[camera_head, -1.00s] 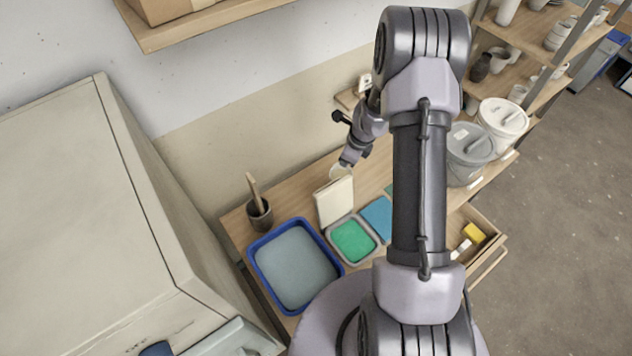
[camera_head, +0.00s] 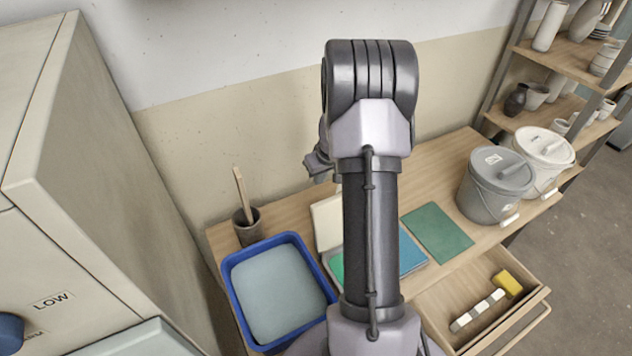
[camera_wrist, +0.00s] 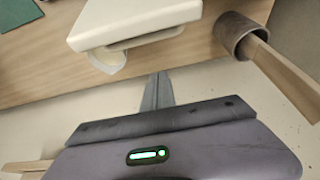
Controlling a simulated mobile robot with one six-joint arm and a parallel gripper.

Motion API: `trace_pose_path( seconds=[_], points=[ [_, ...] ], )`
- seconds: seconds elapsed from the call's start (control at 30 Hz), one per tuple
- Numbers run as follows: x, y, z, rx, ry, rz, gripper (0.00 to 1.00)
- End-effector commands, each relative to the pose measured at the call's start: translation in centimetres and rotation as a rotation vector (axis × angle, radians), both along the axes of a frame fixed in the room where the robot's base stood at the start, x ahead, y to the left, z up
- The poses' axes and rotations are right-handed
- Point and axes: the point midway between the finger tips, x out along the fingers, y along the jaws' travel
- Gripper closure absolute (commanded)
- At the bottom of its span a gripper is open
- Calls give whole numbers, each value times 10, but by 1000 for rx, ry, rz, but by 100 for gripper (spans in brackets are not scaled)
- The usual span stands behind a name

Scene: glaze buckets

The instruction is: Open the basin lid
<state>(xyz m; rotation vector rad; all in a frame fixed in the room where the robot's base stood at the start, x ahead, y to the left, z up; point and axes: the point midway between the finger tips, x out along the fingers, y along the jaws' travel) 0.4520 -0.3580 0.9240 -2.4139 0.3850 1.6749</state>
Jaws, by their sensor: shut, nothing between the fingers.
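A cream panel (camera_head: 326,221), which looks like the basin lid, stands raised at the back edge of a grey-rimmed basin (camera_head: 329,262) with green inside. My arm hides part of both. In the wrist view the cream panel (camera_wrist: 135,20) is at the top, with a slot-like handle and a pale rounded piece at its lower edge. My gripper (camera_wrist: 158,80) is shut and empty, a little below that edge in the picture and apart from it.
A blue tub (camera_head: 278,296) and a dark cup with a wooden stick (camera_head: 247,226) stand at left. Green (camera_head: 437,232) and blue (camera_head: 411,252) boards lie at right. A grey bucket (camera_head: 490,190) and white bucket (camera_head: 543,158) stand farther right. An open drawer (camera_head: 470,300) juts out.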

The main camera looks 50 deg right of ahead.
Motion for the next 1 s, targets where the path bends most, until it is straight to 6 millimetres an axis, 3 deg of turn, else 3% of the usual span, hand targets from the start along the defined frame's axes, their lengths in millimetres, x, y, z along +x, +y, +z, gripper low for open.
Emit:
trace_pose_path(
  seconds=[0.03,0.23,0.3,0.5,1.0],
  points=[
    [4,-1,-14,1,1,0,100],
    [18,-6,-54,0,0,-1,100],
    [3,-1,-51,1,-1,-4,100],
    [-18,6,-50,1,-1,-3,100],
    [-28,9,-46,-1,-3,-2,100]
  ],
)
